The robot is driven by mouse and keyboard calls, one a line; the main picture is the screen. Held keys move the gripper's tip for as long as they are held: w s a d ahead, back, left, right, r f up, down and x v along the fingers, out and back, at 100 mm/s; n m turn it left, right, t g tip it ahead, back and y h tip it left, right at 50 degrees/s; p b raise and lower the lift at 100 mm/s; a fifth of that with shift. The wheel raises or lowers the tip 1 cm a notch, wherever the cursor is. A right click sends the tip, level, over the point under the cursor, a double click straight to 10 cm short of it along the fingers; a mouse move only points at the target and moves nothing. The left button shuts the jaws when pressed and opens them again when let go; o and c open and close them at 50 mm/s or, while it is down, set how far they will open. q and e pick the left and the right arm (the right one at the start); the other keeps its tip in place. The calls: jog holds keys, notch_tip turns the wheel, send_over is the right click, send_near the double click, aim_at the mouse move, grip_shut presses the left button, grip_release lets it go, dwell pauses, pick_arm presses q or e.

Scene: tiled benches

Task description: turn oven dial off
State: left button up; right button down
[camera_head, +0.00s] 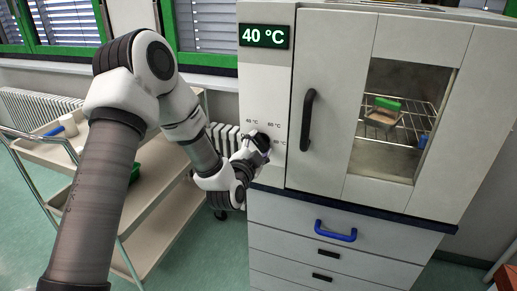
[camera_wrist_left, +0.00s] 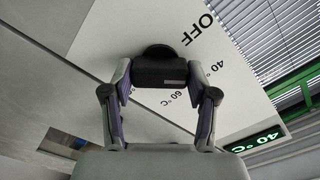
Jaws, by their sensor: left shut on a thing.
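The oven (camera_head: 330,30) is a pale cabinet with a green display (camera_head: 264,36) that reads 40 °C. Its dial (camera_wrist_left: 160,73) is black, with a bar-shaped grip on a round base. The panel around the dial carries the labels OFF (camera_wrist_left: 208,25), 40 °C and 60 °C. My left gripper (camera_wrist_left: 160,90) is shut on the dial, one finger at each end of the bar. In the head view my left gripper (camera_head: 260,150) hides most of the dial. I cannot tell exactly which label the dial points at. My right gripper is not in view.
A black door handle (camera_head: 307,120) stands just right of the dial. Behind the oven window, a green-topped object (camera_head: 385,107) sits on a wire rack (camera_head: 405,128). Drawers with a blue handle (camera_head: 335,231) are below. A cart (camera_head: 165,205) stands left, partly behind my arm.

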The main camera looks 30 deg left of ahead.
pick_arm(q)
jog(key=n+b, duration=0.3)
jog(key=n, duration=0.2)
jog(key=shift+f, duration=0.1)
jog(key=shift+n+b, duration=1.55)
jog(key=shift+n, duration=0.85)
jog(key=shift+r, duration=0.2)
jog(key=o, duration=1.2)
jog(key=shift+w+f, duration=0.1)
jog(key=shift+c, duration=0.2)
jog(key=v, duration=0.7)
jog(key=shift+s, duration=0.25)
